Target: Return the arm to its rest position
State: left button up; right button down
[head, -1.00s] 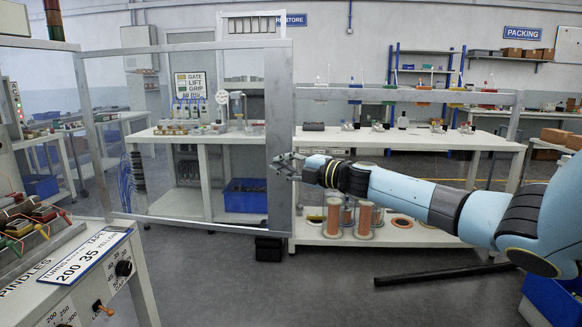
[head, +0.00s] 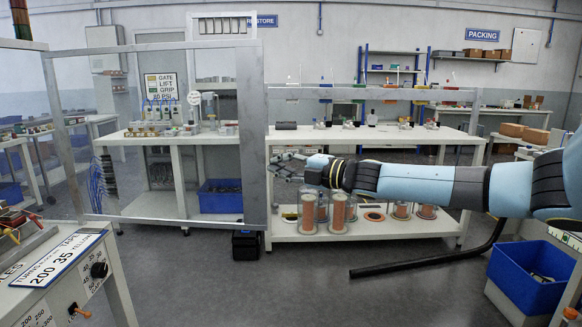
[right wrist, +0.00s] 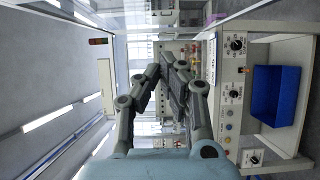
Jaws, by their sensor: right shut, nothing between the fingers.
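My right arm comes in from the right in the head view, nearly level and stretched to the left. Its gripper (head: 278,167) is in front of the white workbench, beside the gate's metal post. In the right wrist view the fingers of this gripper (right wrist: 170,62) are closed together with nothing between them. It touches no object that I can see. My left gripper is not in view.
A metal-framed clear gate (head: 257,130) stands left of the gripper. Copper spools (head: 338,212) sit on the bench's lower shelf. A winding machine panel (head: 65,258) is at the lower left, a blue bin (head: 530,275) at the lower right. A black tube (head: 420,262) lies on the floor.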

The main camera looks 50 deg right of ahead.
jog(key=shift+s+d+p, duration=0.25)
jog(key=shift+s+p, duration=0.15)
jog(key=shift+s, duration=0.25)
jog(key=shift+s+d+p, duration=0.2)
jog(key=shift+s+p, duration=0.2)
jog(key=shift+s, duration=0.2)
jog(key=s+a+f+m+g+h+b, duration=0.2)
jog(key=s+f+m, duration=0.3)
jog(key=f, duration=0.9)
jog(key=s+a+f+m+g+h+b, duration=0.15)
jog(key=s+f, duration=0.55)
jog(key=f, duration=0.8)
jog(key=s+a+f+m+g+h+b, duration=0.25)
jog(key=s+f+m, duration=0.3)
jog(key=f, duration=0.85)
jog(key=s+a+f+m+g+y+b, duration=0.1)
jog(key=s+a+f+m+g, duration=0.15)
jog(key=s+a+f, duration=0.5)
jog(key=s+a+f+m+g+b, duration=0.1)
jog(key=s+a+f+g, duration=0.35)
jog(key=s+f, duration=0.5)
jog(key=s+a+f+m+g, duration=0.2)
jog(key=s+a, duration=0.1)
jog(key=s, duration=0.4)
jog(key=s+a+f+m+g+y, duration=0.1)
jog(key=s+a+f+m+g, duration=0.1)
jog(key=s, duration=0.5)
jog(key=shift+s+a+f, duration=0.25)
jog(key=shift+s+a, duration=0.1)
jog(key=shift+a, duration=0.4)
